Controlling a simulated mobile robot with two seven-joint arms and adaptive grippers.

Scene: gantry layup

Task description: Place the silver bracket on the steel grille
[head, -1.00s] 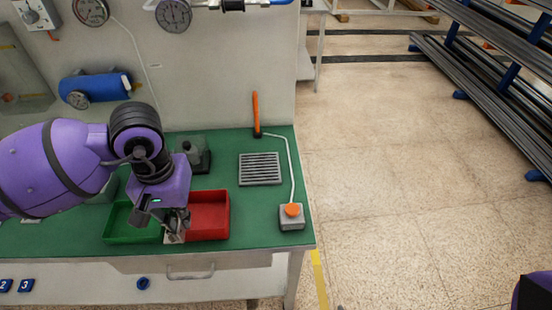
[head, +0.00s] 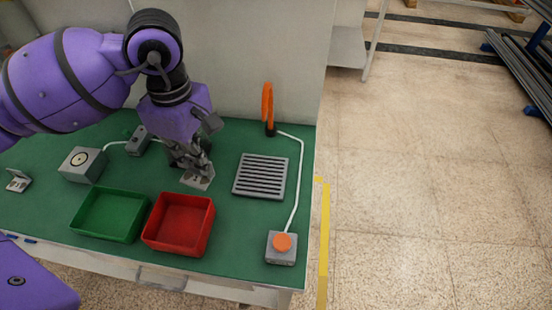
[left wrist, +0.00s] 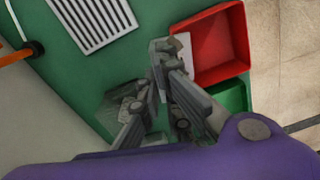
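The silver bracket (head: 199,180) is a small light metal plate at the fingertips of my left gripper (head: 190,163). It is just behind the red bin, left of the steel grille, and appears held; its exact height above the bench is unclear. In the left wrist view the gripper's fingers (left wrist: 165,65) close on the bracket (left wrist: 184,47), which partly shows past them. The steel grille (head: 261,176) is a flat slatted square, empty, on the green bench; it also shows in the left wrist view (left wrist: 94,18). My right gripper is out of view.
A red bin (head: 178,225) and a green bin (head: 108,215) stand at the front. Another small metal piece (head: 18,181) lies far left.

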